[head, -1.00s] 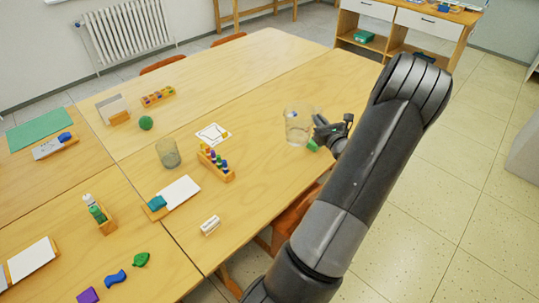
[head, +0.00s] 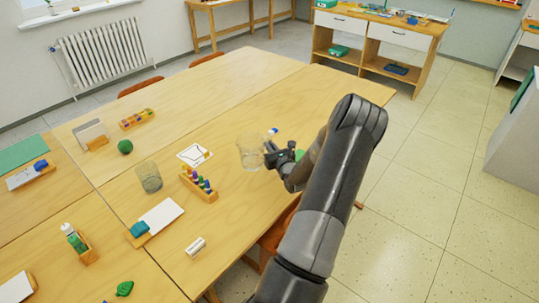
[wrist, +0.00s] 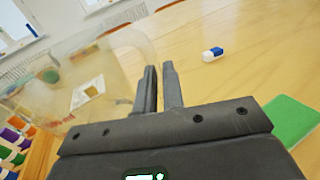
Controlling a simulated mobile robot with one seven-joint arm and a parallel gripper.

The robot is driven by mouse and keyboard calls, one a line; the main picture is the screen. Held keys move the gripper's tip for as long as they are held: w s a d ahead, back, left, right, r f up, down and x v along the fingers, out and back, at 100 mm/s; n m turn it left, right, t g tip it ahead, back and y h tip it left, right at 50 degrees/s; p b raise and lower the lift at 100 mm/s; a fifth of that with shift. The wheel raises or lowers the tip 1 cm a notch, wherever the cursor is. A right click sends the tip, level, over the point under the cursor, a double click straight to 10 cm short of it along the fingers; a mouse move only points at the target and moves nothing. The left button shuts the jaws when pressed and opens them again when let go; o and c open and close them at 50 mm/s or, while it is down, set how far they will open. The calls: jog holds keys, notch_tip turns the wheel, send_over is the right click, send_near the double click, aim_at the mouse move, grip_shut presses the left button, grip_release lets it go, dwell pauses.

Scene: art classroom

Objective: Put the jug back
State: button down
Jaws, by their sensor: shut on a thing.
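The clear jug (head: 250,152) is at the right part of the near table (head: 225,222), upright or nearly so. My gripper (head: 270,154) is at the jug's right side, its fingers closed on the handle. In the wrist view the see-through jug (wrist: 75,85) fills the left side, and its curved handle runs to the nearly closed fingers (wrist: 159,85). I cannot tell whether the jug's base touches the table.
A blue-and-white eraser (wrist: 212,54) and a green item (wrist: 293,122) lie nearby. Shelved desks (head: 380,45) stand at the back.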

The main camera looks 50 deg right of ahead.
jog(key=shift+w+f, duration=0.15)
jog(key=shift+f, duration=1.85)
jog(key=shift+f, duration=0.15)
jog(key=c, duration=1.5)
grip_release()
jog(key=shift+c, duration=0.2)
jog(key=v, duration=1.2)
jog(key=shift+a, duration=0.1)
